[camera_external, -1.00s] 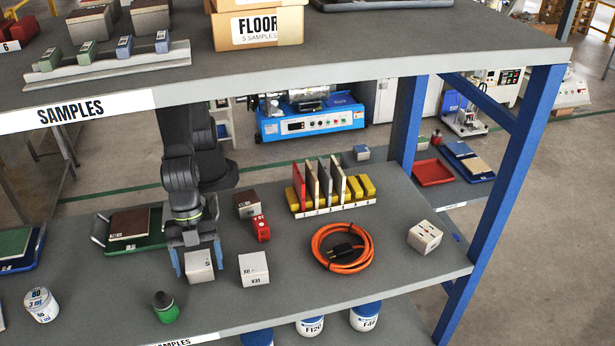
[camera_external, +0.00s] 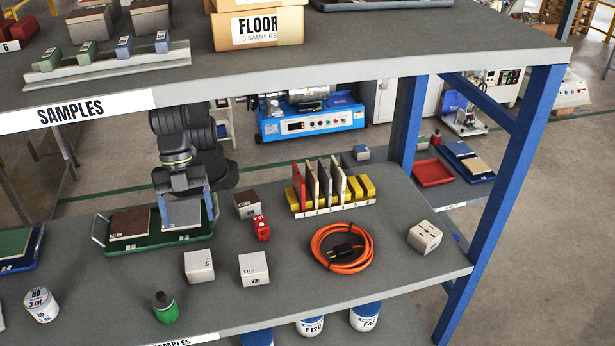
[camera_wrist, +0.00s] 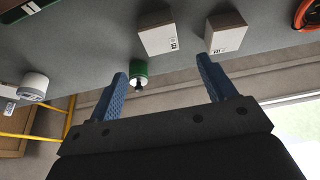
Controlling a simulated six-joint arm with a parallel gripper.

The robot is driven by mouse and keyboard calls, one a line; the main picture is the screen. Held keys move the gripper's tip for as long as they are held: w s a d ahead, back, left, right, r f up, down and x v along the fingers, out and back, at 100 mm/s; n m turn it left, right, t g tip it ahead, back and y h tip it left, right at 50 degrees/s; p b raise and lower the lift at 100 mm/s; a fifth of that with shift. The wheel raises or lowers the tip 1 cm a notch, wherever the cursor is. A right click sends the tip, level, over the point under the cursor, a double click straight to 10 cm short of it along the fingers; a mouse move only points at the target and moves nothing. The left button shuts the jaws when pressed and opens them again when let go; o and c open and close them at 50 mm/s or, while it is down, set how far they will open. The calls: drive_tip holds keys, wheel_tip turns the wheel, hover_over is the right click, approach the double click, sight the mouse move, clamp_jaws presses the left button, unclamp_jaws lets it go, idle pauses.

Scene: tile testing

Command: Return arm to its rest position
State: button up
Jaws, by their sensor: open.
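My gripper (camera_external: 184,209) is open, with its two blue fingers apart and nothing held between them. In the external view it hangs in front of the green tray (camera_external: 101,232), over the grey tile on the tray's right side. In the wrist view the open fingers of my gripper (camera_wrist: 166,80) show with bare shelf and small objects beyond. Two white sample boxes, a left one (camera_external: 199,266) and a right one (camera_external: 253,269), stand on the shelf nearer the front. They also show in the wrist view, as a box (camera_wrist: 158,40) and another box (camera_wrist: 226,38).
A green bottle (camera_external: 165,308) and a white jar (camera_external: 41,304) stand near the front edge. A red block (camera_external: 261,228), a yellow rack of tiles (camera_external: 330,207) and an orange cable coil (camera_external: 342,266) lie rightward. The upper shelf labelled SAMPLES (camera_external: 330,70) overhangs my arm.

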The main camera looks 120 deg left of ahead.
sight(198, 263)
drive_tip(key=shift+f, duration=0.1)
drive_tip(key=x, duration=1.2)
drive_tip(key=shift+f, duration=0.3)
wheel_tip(198, 263, up, 3)
drive_tip(key=shift+r, duration=0.7)
